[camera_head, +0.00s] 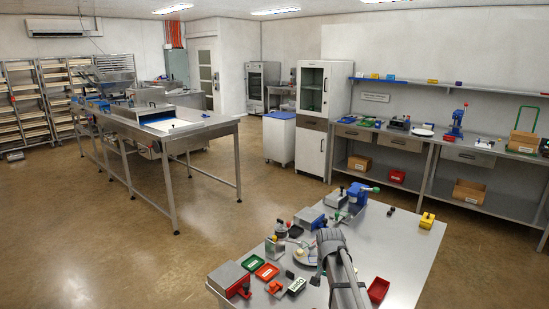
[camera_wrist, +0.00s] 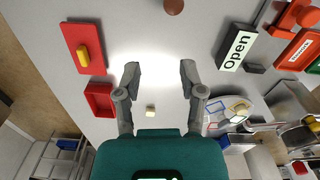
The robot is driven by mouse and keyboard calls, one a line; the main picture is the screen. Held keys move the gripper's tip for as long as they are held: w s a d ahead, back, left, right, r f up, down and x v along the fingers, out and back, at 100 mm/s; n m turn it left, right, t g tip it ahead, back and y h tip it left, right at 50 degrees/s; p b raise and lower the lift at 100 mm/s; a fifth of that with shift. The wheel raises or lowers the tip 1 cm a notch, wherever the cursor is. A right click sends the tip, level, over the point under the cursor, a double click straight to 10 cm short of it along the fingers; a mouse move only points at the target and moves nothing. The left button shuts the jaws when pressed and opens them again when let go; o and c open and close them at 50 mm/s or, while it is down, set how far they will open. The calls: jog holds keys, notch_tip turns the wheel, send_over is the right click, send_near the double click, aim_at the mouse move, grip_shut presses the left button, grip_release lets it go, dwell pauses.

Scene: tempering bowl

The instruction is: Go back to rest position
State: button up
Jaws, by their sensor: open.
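My gripper shows in the wrist view (camera_wrist: 160,78) with its two fingers spread apart and nothing between the tips. It is above the grey metal table (camera_head: 405,255). In the head view my arm reaches over the middle of this table, and the fingertips cannot be made out there. A small cream block (camera_wrist: 150,112) lies below, between the finger bases in the wrist view.
In the wrist view, a red tray (camera_wrist: 98,98) and a red piece with a yellow block (camera_wrist: 83,48) are left of my gripper. Open floor (camera_head: 110,235) lies left of the table.

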jog(key=s+f+n+b, duration=0.2)
jog(key=s+n, duration=0.4)
jog(key=s, duration=1.2)
jog(key=shift+s+f, duration=0.2)
jog(key=shift+f, duration=0.1)
